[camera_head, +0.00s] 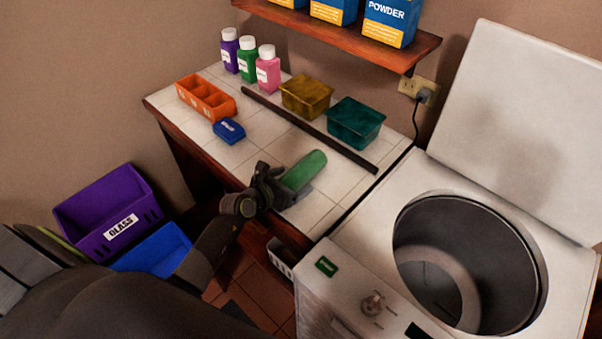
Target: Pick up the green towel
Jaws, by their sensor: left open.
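The green towel (306,169) looks like a rolled or folded bundle. It lies on the white tiled counter (325,205), near its front edge and right end. My left gripper (284,186) is open at the towel's near left end, its arm reaching in from the lower left. The gripper hides that end of the towel, and I cannot tell whether the fingers touch it. My right gripper is not in view.
A dark bar (310,130) lies across the counter behind the towel. Beyond it stand a yellow box (307,96) and a teal box (355,123). A blue object (229,131) lies left. An open-lidded washer (370,245) adjoins the counter at right.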

